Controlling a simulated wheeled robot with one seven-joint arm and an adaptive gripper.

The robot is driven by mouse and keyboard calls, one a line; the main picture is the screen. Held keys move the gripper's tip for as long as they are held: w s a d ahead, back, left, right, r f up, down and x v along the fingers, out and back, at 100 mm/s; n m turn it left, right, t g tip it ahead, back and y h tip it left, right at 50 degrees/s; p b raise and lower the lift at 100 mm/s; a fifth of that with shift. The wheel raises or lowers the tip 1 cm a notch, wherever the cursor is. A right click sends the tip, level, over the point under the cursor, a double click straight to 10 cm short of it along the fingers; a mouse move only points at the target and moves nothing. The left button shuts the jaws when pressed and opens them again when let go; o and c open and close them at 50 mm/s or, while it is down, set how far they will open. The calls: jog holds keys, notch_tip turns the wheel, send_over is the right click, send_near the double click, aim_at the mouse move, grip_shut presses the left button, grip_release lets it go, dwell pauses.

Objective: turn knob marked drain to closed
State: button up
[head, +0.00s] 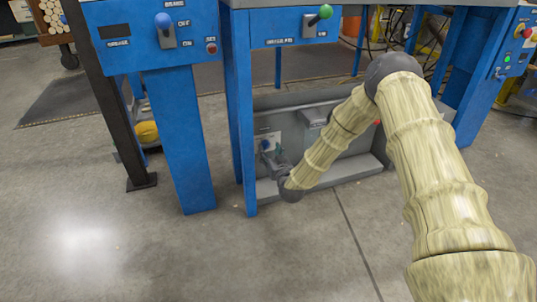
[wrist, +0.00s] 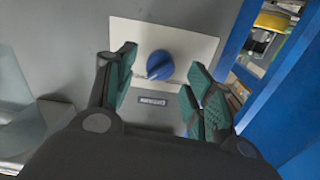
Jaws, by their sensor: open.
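A round blue knob (wrist: 160,65) sits on a white plate (wrist: 190,38) fixed to a grey panel in the wrist view. A pale mark on the knob points to its lower left. A small dark label (wrist: 152,100) below it is too blurred to read surely. My gripper (wrist: 158,72) is open, with one green-padded finger left of the knob and the other to its right; neither clearly touches it. In the head view the blue knob (head: 265,145) is low under the blue bench, with my gripper (head: 272,153) close in front of it.
A blue-handled lever (head: 165,30) marked brake and a green-ended lever (head: 320,17) are on the blue frame above. A blue leg (head: 240,130) stands just left of the knob. A dark post (head: 115,110) is farther left. The floor in front is clear.

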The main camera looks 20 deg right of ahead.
jog(key=shift+w+b, duration=0.35)
jog(key=shift+w, duration=0.65)
jog(key=shift+c, duration=0.2)
jog(key=c, duration=1)
